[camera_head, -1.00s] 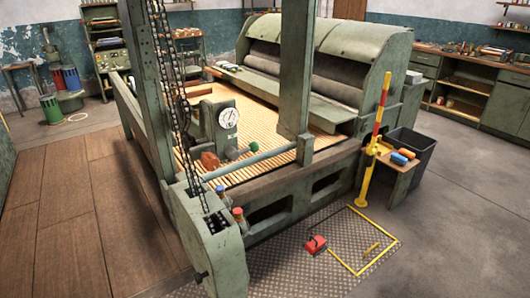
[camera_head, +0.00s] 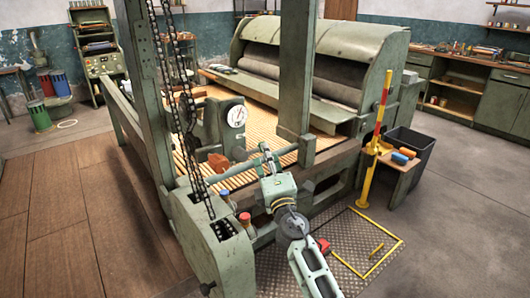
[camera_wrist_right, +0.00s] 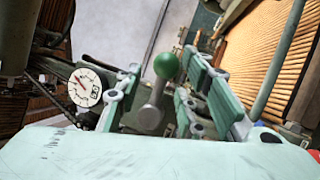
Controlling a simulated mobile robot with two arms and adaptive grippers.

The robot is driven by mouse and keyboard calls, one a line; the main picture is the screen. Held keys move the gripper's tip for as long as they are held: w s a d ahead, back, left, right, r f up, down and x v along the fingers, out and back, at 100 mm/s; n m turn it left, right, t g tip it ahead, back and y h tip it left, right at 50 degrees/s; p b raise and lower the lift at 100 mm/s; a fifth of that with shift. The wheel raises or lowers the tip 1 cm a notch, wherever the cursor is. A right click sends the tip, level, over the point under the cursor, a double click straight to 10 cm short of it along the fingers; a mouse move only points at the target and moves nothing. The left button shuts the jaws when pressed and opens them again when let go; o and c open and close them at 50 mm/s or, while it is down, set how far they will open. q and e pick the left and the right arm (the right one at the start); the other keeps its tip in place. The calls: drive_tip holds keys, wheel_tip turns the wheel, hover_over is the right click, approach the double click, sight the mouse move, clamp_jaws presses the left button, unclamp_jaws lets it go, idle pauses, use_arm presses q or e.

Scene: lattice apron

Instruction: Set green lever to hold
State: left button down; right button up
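The green lever shows in the right wrist view as a round green knob (camera_wrist_right: 168,65) on a short grey stem. It lies between the two fingers of my right gripper (camera_wrist_right: 163,92), which are spread apart. I cannot tell whether a finger touches it. In the head view my right gripper (camera_head: 268,158) is at the near side of the machine, and the knob is largely hidden there. The lever's setting marks cannot be read. My left gripper is not in view.
Blue (camera_head: 224,193) and red (camera_head: 244,218) knobs sit on the near post. A hanging chain (camera_head: 186,110) and upright post (camera_head: 295,75) flank the area.

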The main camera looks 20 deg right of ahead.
drive_tip(key=x, duration=0.3)
drive_tip(key=shift+a, duration=0.1)
clamp_jaws()
idle(0.4)
drive_tip(key=shift+f, duration=0.1)
